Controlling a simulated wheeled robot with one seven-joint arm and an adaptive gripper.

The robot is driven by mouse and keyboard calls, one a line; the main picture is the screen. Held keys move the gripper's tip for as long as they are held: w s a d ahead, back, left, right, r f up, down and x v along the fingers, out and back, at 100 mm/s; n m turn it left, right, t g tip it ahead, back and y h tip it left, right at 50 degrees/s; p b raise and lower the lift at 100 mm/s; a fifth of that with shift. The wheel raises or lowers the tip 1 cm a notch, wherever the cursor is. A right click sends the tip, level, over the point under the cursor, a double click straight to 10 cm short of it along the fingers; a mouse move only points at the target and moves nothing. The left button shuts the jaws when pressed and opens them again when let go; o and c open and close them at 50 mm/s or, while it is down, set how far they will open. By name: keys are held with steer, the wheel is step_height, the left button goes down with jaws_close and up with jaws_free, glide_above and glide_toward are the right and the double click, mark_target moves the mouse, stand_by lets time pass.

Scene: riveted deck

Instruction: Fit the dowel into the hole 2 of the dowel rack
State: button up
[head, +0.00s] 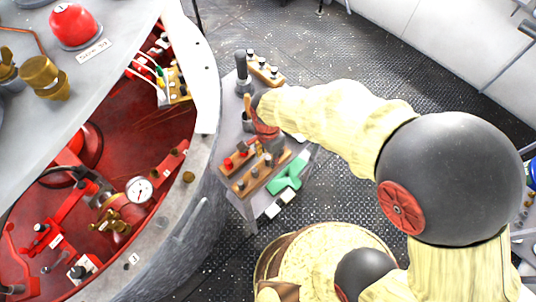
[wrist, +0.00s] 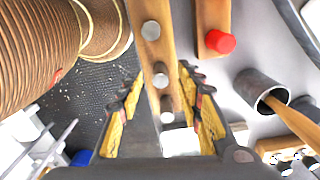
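The dowel rack (head: 256,178) looks to be the narrow wooden bar on the small grey table. In the wrist view the bar (wrist: 148,55) runs down between my fingers, with grey metal pegs (wrist: 160,80) standing in it. My gripper (head: 268,145) is over the table, pointing down at the bar. In the wrist view its two yellow fingers (wrist: 160,85) stand apart on either side of the bar, with visible gaps to the pegs. I see nothing held. I cannot tell which peg is the dowel, and no hole number is readable.
A second wooden block (wrist: 212,15) has a red knob (wrist: 220,42). A metal cup (wrist: 262,92) holds a wooden stick. A green piece (head: 288,174) lies right of the bar. A rack with black-and-white knobs (head: 265,70) is at the back. The red-lined machine (head: 205,100) stands left.

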step_height(320, 180, up, 12)
stand_by(0.6)
stand_by(0.4)
steer(key=s+d+r+n+t, duration=0.2)
steer(key=s+d+r+n, duration=0.1)
steer(key=d+r, duration=0.5)
steer(key=s+d+r+n+t, duration=0.3)
steer(key=d+r+n, duration=0.3)
steer(key=d, duration=0.8)
step_height(320, 180, up, 2)
steer(key=shift+s+d+r+n+t, duration=0.25)
steer(key=shift+s+d+n+t, duration=0.1)
steer(key=shift+s, duration=0.4)
